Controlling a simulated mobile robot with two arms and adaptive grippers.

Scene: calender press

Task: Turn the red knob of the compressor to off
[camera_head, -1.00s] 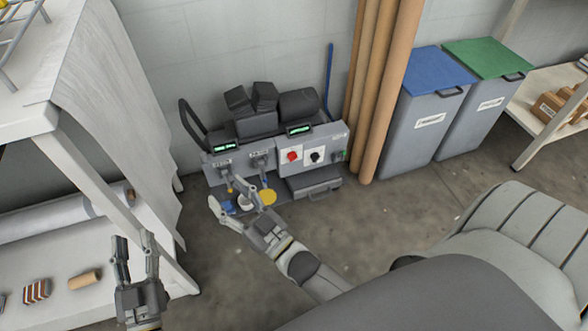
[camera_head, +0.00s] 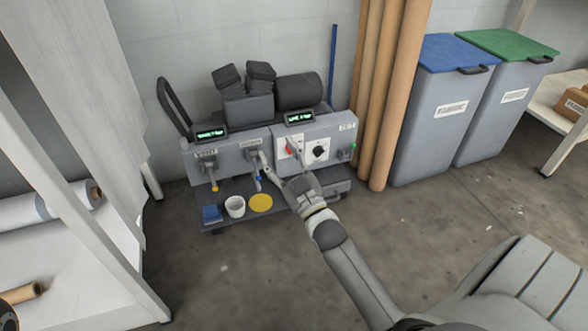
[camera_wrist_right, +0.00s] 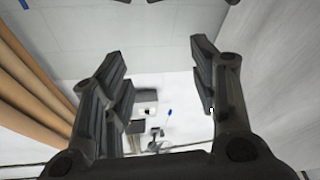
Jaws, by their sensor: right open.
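The compressor panel (camera_head: 320,136) is a grey box low against the wall. Its red knob (camera_head: 289,150) sits on a white plate and is partly hidden by a finger of my right gripper (camera_head: 279,154). That gripper is open, with its fingers spread in front of the panel, one by the red knob and the other further left. I cannot tell whether it touches the knob. The right wrist view also shows the open gripper (camera_wrist_right: 160,85) with nothing held between its fingers. My left gripper's fingers are not visible.
A black knob (camera_head: 319,151) sits right of the red one. A white cup (camera_head: 235,207) and a yellow disc (camera_head: 261,203) lie below. Brown tubes (camera_head: 387,100) and a blue-lidded bin (camera_head: 440,115) stand to the right. A white table (camera_head: 75,215) is at left.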

